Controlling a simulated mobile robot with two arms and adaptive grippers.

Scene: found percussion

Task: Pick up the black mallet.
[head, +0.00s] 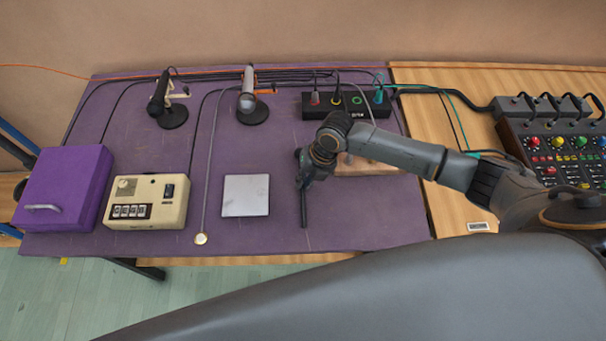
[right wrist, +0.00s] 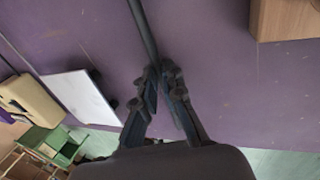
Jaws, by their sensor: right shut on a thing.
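The black mallet shows as a thin dark rod (head: 303,207) on or just above the purple table, right of the pale metal plate. In the right wrist view its dark shaft (right wrist: 142,25) runs from the top edge down to my fingertips. My right gripper (head: 304,180) is shut on the shaft; its fingers (right wrist: 163,72) also show closed around it in the wrist view. I cannot tell whether the mallet touches the table, and I cannot make out its head. My left gripper is not in view.
The square metal plate (head: 246,196) lies close by on the left. A wooden block (head: 372,168) is partly hidden behind my right arm. A beige box (head: 147,202), a purple case (head: 62,188), two microphones (head: 248,100) and a mixer (head: 565,150) stand around. Cables cross the back.

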